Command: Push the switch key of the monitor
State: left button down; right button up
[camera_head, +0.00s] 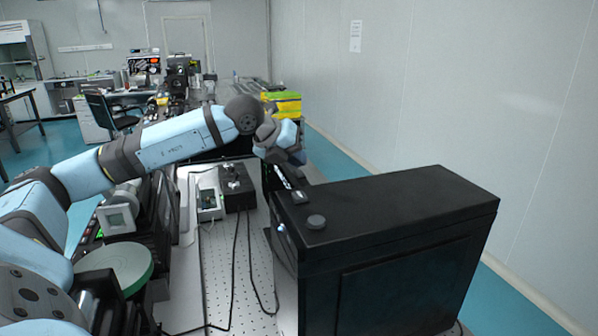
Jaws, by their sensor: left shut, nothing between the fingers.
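My left arm reaches in from the left, and its wrist bends down behind the far left corner of a large black box (410,215). My left gripper (284,178) is small in the picture, partly covered by my wrist, and is shut with nothing in it. It is close to the box's far left edge; I cannot tell whether it touches anything. My right gripper is not in view.
A perforated optical table (212,272) with black cables lies left of the box. A small black box (238,187) and a white open case (208,195) stand on it. A green-rimmed disc (122,265) is at the near left. Yellow boxes (284,103) stand farther back.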

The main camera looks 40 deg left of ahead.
aim_at(297, 171)
pick_arm(q)
jog(key=shift+r+p, duration=1.65)
jog(key=shift+r, duration=1.4)
jog(key=shift+f, duration=0.1)
